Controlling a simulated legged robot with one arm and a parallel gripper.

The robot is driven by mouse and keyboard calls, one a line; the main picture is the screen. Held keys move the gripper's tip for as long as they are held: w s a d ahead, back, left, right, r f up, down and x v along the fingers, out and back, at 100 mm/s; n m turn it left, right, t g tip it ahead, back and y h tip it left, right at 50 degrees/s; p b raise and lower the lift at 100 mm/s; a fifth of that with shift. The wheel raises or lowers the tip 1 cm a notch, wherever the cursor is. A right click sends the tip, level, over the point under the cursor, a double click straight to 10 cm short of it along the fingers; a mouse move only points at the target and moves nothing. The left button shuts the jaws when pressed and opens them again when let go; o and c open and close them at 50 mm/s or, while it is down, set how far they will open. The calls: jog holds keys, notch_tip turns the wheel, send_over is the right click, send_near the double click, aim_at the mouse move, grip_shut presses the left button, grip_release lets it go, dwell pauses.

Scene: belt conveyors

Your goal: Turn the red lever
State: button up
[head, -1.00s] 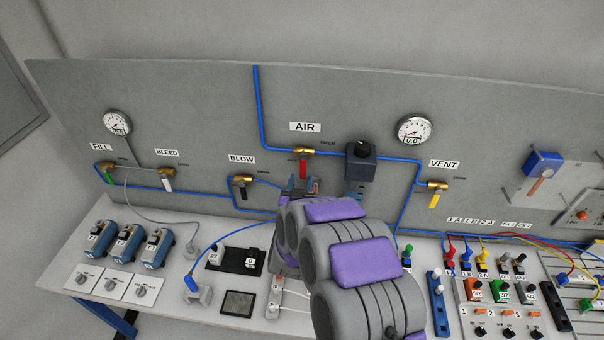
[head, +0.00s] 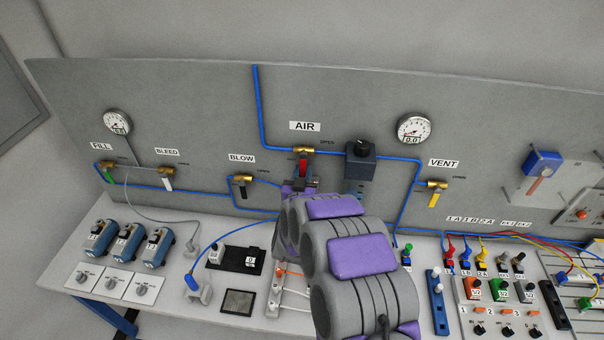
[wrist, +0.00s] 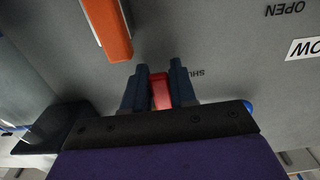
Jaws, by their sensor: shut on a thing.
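The red lever (head: 303,166) hangs down from the brass valve (head: 303,150) under the AIR label in the head view. My gripper (head: 302,183) is at the lever's lower part, in front of the board. In the wrist view my gripper (wrist: 159,82) has its two dark fingers on either side of the red lever (wrist: 160,92) and is shut on it. My arm hides the board and bench below the lever in the head view.
A dark regulator (head: 361,165) sits close to the right of the lever. The BLOW valve lever (head: 243,191) is to the left and the yellow VENT lever (head: 434,200) to the right. An orange part (wrist: 108,30) shows close by in the wrist view.

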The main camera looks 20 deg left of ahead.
grip_shut()
